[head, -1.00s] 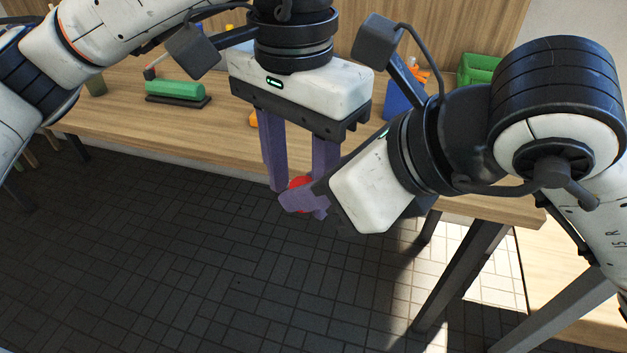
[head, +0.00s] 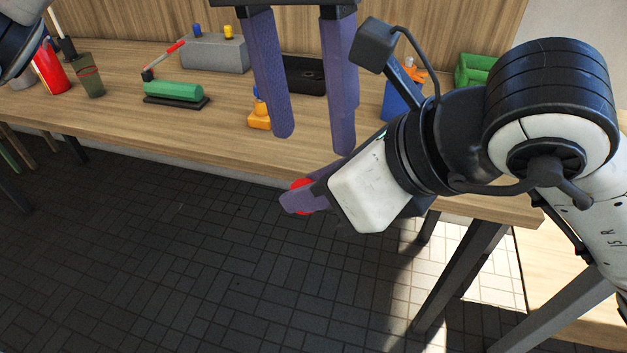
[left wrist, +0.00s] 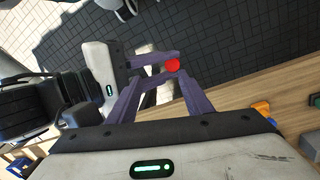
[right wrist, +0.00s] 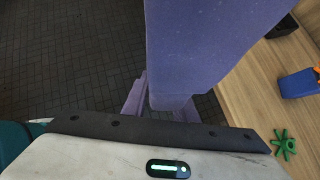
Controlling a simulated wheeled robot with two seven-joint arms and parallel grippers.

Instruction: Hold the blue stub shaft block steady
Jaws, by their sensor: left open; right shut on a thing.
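A red round thing (head: 301,184) is held at the tips of my right gripper (head: 300,197), above the floor in front of the bench. The red thing also shows in the left wrist view (left wrist: 172,65); in the right wrist view it is hidden. My left gripper (head: 313,144) is open and empty, its two purple fingers pointing down above and behind the right gripper. One left finger (right wrist: 205,50) fills much of the right wrist view. I cannot tell a blue stub shaft block for sure; a grey block (head: 215,55) with blue and yellow stubs stands at the back of the bench.
On the wooden bench (head: 215,120) are a green roller on a dark base (head: 175,91), an orange piece with a blue top (head: 259,118), a black block (head: 304,75), a blue container (head: 396,100) and a green bin (head: 476,69). The space left of my right gripper is clear.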

